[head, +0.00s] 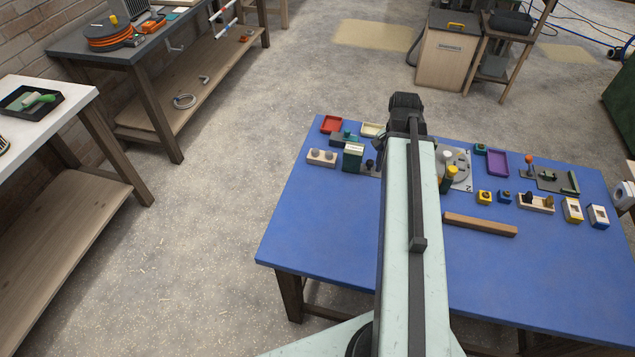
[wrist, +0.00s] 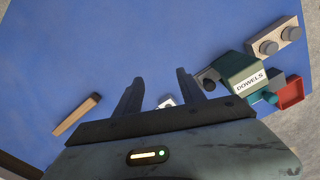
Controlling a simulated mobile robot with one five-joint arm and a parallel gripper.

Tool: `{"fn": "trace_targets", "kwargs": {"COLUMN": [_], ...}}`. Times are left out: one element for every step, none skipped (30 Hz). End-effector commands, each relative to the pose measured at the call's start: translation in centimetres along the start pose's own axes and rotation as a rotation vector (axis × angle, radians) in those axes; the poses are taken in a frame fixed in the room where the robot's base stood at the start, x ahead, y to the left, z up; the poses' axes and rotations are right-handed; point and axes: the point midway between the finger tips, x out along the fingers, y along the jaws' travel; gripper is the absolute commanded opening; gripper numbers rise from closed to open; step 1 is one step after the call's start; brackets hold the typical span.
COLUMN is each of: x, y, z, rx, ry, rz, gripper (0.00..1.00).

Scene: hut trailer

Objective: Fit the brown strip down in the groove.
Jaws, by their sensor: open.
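The brown strip (head: 480,224) lies flat on the blue table (head: 335,225), right of my arm in the head view, with clear tabletop around it. It also shows at the left in the wrist view (wrist: 76,115). My gripper (wrist: 158,82) is open and empty in the wrist view, above the table. The strip is apart from it, to the left of its fingers. My arm hides the gripper in the head view. I cannot make out the groove for sure in either view.
A green box labelled DOWELS (wrist: 241,75), a block with two grey knobs (wrist: 276,42) and a red tray (wrist: 291,92) lie right of the fingers. A purple tray (head: 497,162) and several small blocks line the table's back right. The table's front left is bare.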

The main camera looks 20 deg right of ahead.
Motion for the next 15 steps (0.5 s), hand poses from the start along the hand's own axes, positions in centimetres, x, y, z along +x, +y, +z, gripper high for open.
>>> {"fn": "trace_targets", "kwargs": {"x": [0.0,0.0,0.0,0.0,0.0,0.0,0.0,0.0,0.0,0.0,0.0,0.0,0.0,0.0,0.0], "y": [-4.1,-6.2,-8.7,-10.4,-11.8,-13.4,-14.4,-15.3,-16.2,-16.7,-17.0,-17.2,-17.4,-17.4,-17.5], "z": [3.7,5.7,8.4,10.5,12.4,14.8,16.5,17.9,19.6,20.6,21.2,21.8,22.1,22.3,22.5], "rx": [-0.179,-0.285,-0.420,-0.516,-0.606,-0.716,-0.789,-0.853,-0.925,-0.969,-1.005,-1.039,-1.055,-1.066,-1.074], "ry": [0.000,0.000,0.000,0.000,0.000,0.000,0.000,0.000,0.000,0.000,0.000,0.000,0.000,0.000,0.000], "rz": [0.000,0.000,0.001,0.001,0.001,0.001,0.001,0.001,0.001,0.001,0.001,0.001,0.001,0.001,0.001], "gripper": [0.47,0.47,0.47,0.47,0.47,0.47,0.47,0.47,0.47,0.47,0.47,0.47,0.47,0.47,0.47]}}
